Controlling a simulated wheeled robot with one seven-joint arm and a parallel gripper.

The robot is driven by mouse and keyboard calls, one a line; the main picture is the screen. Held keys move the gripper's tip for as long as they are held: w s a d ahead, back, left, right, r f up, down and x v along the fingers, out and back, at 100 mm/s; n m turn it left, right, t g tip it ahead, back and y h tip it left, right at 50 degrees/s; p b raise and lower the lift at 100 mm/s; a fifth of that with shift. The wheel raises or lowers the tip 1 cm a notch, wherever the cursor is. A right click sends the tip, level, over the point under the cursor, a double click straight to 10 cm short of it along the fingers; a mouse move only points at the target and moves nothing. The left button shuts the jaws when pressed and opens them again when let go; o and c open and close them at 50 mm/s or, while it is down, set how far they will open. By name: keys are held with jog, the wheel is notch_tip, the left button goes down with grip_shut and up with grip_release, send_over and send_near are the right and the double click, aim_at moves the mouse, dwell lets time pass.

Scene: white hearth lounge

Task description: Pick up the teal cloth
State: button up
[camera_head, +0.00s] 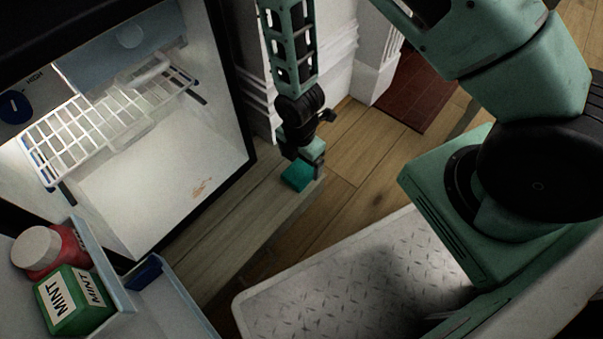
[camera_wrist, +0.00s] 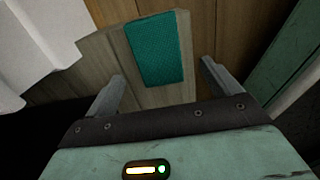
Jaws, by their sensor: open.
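The teal cloth (camera_head: 297,177) is a small folded rectangle lying on the end of a grey-brown wooden surface, beside the open fridge. In the wrist view the cloth (camera_wrist: 156,48) lies flat, beyond and roughly between my two fingers. My gripper (camera_head: 306,160) is just over the cloth in the head view and hides part of it. In the wrist view my gripper (camera_wrist: 162,75) is open, with nothing between its fingers. Whether the fingers touch the cloth cannot be told.
An open fridge (camera_head: 160,215) with a wire shelf (camera_head: 95,115) stands left. Its door holds a red jar (camera_head: 70,250) and a green MINT box (camera_head: 75,300). White moulded trim (camera_head: 340,60) is close behind my arm. Wooden floor (camera_head: 375,150) is clear to the right.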

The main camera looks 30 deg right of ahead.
aim_at(302, 169)
jog(key=f+b, duration=0.2)
jog(key=f, duration=0.1)
jog(key=f+b, duration=0.2)
jog(key=shift+w+d, duration=0.2)
jog(key=shift+d, duration=0.1)
jog(key=c, duration=1.1)
jog(key=shift+c, duration=0.2)
notch_tip(302, 169, up, 10)
jog(key=p, duration=0.6)
jog(key=shift+p, duration=0.35)
